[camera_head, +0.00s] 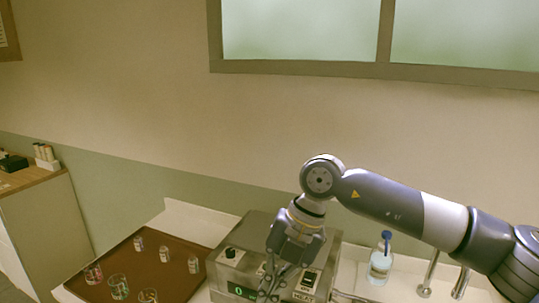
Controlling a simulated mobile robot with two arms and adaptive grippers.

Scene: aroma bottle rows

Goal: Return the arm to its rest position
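My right arm (405,205) comes in from the right and bends down at its wrist. My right gripper (270,288) points down in front of a grey device (247,247) that has a black knob, a green display and a switch. Its fingers are small and overlap the device, so I cannot tell whether they are open or touching it. My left gripper and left arm are not in view.
A brown tray (187,288) to the left holds small bottles (164,254) and several glass beakers (118,287). A clear bottle with a blue top (381,258) and metal taps (430,274) stand right of the device. A wall and window (300,30) are behind.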

